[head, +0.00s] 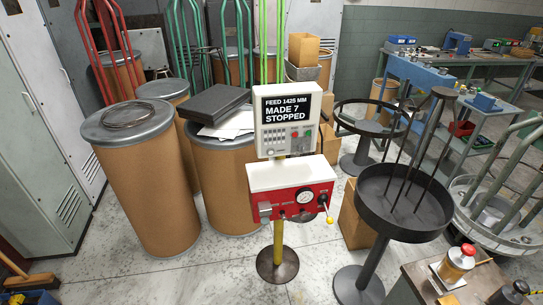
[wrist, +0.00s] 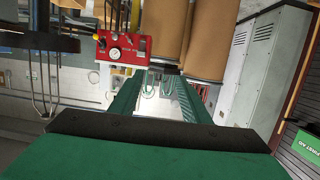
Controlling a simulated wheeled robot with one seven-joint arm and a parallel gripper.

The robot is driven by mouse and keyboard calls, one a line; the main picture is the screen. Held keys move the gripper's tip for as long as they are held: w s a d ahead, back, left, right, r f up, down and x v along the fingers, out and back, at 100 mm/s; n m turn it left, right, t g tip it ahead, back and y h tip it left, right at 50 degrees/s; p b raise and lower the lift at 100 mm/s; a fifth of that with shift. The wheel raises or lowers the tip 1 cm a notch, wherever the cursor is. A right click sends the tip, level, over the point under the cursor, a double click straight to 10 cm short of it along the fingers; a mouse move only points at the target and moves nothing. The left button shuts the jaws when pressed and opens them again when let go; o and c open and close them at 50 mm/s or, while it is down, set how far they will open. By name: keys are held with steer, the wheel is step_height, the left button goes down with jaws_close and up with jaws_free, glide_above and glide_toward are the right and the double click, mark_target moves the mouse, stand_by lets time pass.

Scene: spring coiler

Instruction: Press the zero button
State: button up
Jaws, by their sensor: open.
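The control stand has a pale display unit (head: 287,118) that reads "FEED 1425 MM, MADE 7, STOPPED". Small buttons (head: 275,139) sit below its screen, with a red one (head: 294,135) among them. Their labels are too small to read, so I cannot tell which is the zero button. A red box (head: 318,203) below carries a gauge and a yellow-knobbed lever; it also shows at the upper left of the wrist view (wrist: 135,47). My gripper (wrist: 160,88) is open and empty, its green fingers apart from the stand. It does not show in the head view.
Brown drums (head: 150,190) stand left of and behind the control stand, one with papers and a dark case (head: 215,103) on top. A black round tray stand (head: 405,215) is close on the right. A bench (head: 420,285) with bottles is at front right. Floor in front is clear.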

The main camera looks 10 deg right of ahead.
steer(key=shift+s, duration=0.1)
jaws_close()
stand_by(1.8)
